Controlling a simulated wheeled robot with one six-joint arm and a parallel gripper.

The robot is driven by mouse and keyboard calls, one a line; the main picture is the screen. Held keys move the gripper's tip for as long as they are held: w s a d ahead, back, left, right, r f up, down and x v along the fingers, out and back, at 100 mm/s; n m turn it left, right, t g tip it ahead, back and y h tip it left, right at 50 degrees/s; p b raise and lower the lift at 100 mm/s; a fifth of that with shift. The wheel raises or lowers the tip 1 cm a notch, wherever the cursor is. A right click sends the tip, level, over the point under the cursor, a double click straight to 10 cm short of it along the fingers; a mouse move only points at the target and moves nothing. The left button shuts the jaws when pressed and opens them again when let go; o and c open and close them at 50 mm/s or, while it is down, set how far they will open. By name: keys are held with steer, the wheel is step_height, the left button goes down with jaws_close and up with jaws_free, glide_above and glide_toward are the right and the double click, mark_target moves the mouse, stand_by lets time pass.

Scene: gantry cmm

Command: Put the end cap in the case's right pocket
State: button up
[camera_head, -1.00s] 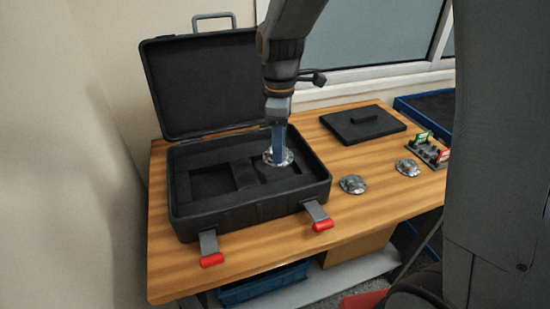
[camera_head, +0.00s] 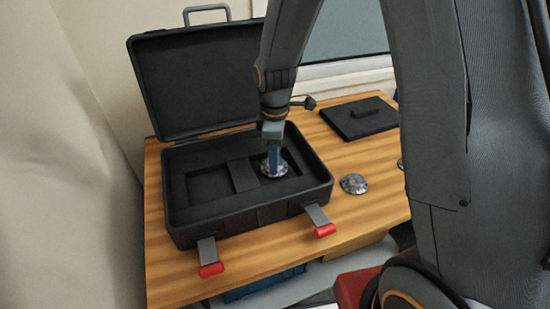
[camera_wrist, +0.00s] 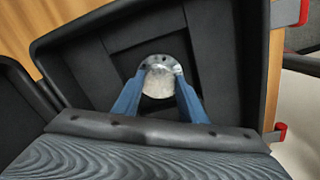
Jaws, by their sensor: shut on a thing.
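The open black case (camera_head: 245,212) sits on the wooden table with its lid up at the back. It has a left pocket (camera_head: 208,184) and a right pocket, split by a dark divider (camera_head: 243,176). My gripper (camera_head: 274,163) is shut on the silvery round end cap (camera_head: 273,171) at the right pocket, which the cap and gripper partly cover. In the wrist view the blue fingers (camera_wrist: 160,78) pinch the end cap (camera_wrist: 158,86) from both sides over the dark foam. I cannot tell whether the cap touches the pocket floor.
Another silvery round part (camera_head: 354,183) lies on the table right of the case. Two red-tipped latches (camera_head: 211,269) stick out at the case's front. My arm hides the table's right end.

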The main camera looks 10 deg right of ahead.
steer(key=shift+f, duration=0.55)
steer(key=shift+f, duration=0.15)
steer(key=o, duration=1.2)
